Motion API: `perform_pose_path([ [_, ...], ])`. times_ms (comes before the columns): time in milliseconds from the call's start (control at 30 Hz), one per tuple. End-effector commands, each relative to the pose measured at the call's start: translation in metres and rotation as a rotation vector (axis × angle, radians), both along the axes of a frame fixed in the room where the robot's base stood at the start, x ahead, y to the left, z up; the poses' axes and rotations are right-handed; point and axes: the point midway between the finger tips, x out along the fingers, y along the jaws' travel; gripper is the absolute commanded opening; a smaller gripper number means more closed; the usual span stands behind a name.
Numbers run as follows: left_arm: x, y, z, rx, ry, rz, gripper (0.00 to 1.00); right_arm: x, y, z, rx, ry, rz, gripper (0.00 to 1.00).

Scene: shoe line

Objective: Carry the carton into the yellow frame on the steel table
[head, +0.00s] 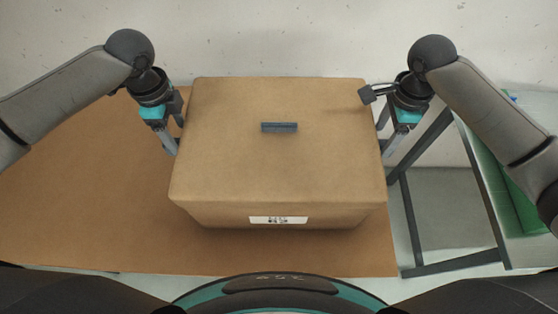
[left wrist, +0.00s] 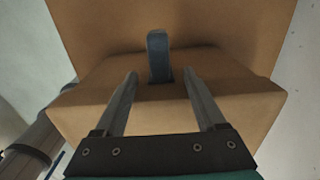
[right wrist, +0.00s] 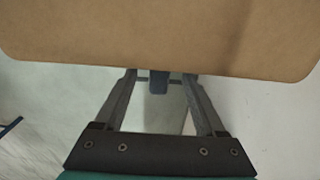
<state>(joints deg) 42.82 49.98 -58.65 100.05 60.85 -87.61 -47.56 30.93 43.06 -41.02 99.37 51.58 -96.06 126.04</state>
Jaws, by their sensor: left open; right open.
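The carton (head: 275,175) is a large brown closed box with a white label on its front and a dark bar on top. In the left wrist view a blue-grey tab (left wrist: 159,55) on the carton (left wrist: 230,90) shows between the fingers. My right gripper (head: 387,147) is open at its right side. In the right wrist view a similar tab (right wrist: 158,80) shows between the fingers. The yellow frame is not in view.
The brown bench top (head: 70,210) is bare to the left of the carton. At the right stands a table with grey legs (head: 410,220), mostly cut off, with something green (head: 518,200) on or below it. A pale wall (head: 280,35) is behind.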

Motion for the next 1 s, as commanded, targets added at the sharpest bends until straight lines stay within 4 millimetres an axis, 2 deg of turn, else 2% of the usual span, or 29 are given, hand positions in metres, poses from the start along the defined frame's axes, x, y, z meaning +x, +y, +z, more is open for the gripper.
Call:
perform_pose_path([
  [100, -0.001, 0.0, -0.023, 0.0, 0.003, 0.002, 0.72, -0.001, 0.0, -0.023, 0.0, 0.004, 0.001, 0.72],
  [300, 0.0, 0.0, -0.048, 0.0, 0.001, 0.001, 0.72, 0.0, 0.0, -0.048, 0.0, 0.002, 0.0, 0.72],
  [467, 0.0, 0.0, -0.056, 0.0, 0.001, 0.001, 0.72, 0.0, 0.0, -0.056, -0.001, 0.001, 0.001, 0.72],
  [733, 0.0, 0.0, -0.057, 0.0, 0.0, 0.0, 0.72, 0.0, 0.0, -0.057, 0.0, 0.0, 0.001, 0.72],
  [767, 0.0, 0.0, -0.057, 0.0, 0.0, 0.0, 0.71, 0.0, 0.0, -0.057, 0.0, 0.0, 0.001, 0.71],
  [1000, 0.0, 0.0, -0.056, 0.0, 0.0, 0.0, 0.44, 0.0, 0.0, -0.056, 0.0, 0.0, 0.001, 0.44],
])
